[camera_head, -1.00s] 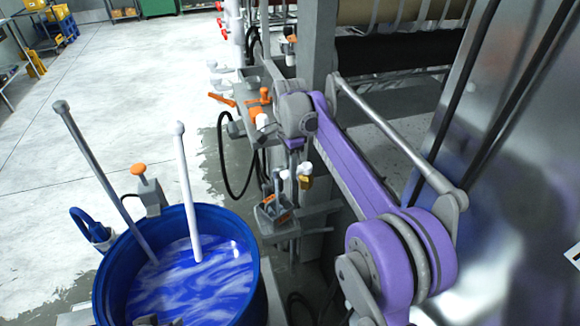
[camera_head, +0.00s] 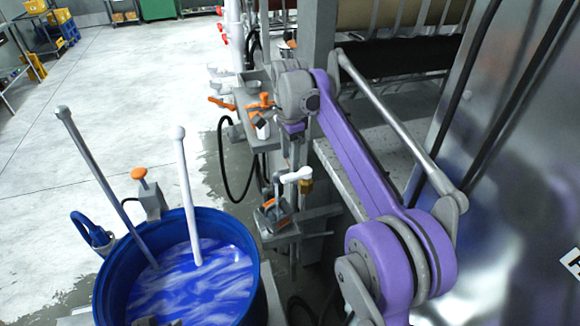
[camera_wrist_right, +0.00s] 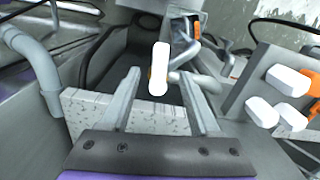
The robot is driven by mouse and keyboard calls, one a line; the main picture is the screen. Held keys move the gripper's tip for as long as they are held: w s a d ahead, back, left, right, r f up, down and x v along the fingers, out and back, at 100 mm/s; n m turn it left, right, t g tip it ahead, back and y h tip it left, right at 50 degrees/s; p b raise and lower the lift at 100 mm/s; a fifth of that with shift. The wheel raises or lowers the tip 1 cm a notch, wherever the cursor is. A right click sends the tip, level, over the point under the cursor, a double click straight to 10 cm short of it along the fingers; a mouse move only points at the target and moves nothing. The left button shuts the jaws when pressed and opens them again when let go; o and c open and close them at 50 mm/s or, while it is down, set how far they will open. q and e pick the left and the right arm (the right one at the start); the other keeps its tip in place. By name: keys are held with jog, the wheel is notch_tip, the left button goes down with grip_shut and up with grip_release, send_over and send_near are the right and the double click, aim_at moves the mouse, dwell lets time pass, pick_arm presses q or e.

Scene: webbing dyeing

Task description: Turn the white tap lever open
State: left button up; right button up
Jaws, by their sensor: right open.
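The white tap lever (camera_head: 297,174) sits on a brass tap body (camera_head: 306,186), right of the blue drum in the head view. It also shows as an upright white bar in the right wrist view (camera_wrist_right: 159,68). My right gripper (camera_head: 296,157) points down from the end of the purple arm, just above the lever. In the right wrist view its two fingers (camera_wrist_right: 158,76) are apart, with the lever showing in the gap between their tips. I see no contact on the lever. My left gripper is not in view.
A blue drum (camera_head: 262,285) of blue liquid stands at lower left with a grey rod (camera_head: 100,180) and a white rod (camera_head: 187,190). Orange-handled fittings (camera_head: 260,104) stand behind the tap. More white levers (camera_wrist_right: 285,80) show in the wrist view. The floor at left is open.

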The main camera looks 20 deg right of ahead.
aim_at(290, 176)
notch_tip(290, 176, up, 5)
jog(key=shift+f+p, duration=0.1)
jog(key=shift+p, duration=0.2)
